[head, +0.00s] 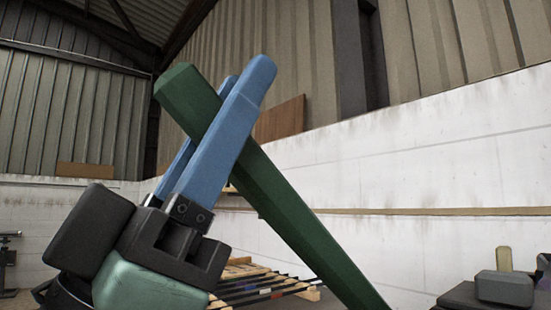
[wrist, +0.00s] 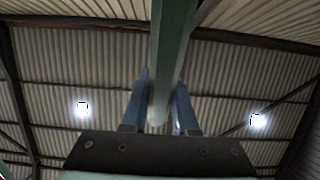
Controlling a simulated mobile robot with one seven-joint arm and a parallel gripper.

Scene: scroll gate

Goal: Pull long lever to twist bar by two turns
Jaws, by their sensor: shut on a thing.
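A long green lever (head: 290,215) runs slanting across the head view, from its upper end at the upper left down to the lower right. My gripper (head: 221,112) reaches up from the lower left with its blue fingers on either side of the lever near its upper end, shut on it. In the wrist view the lever (wrist: 172,45) comes down from the top edge and passes between the two blue fingers of my gripper (wrist: 160,108). The bar that the lever twists cannot be made out in either view.
A wooden pallet with dark rods (head: 262,284) lies behind and below the lever. A dark block with a grey top and a tan peg (head: 504,287) stands at the lower right. A white wall (head: 440,160) runs behind. The space above the lever looks clear.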

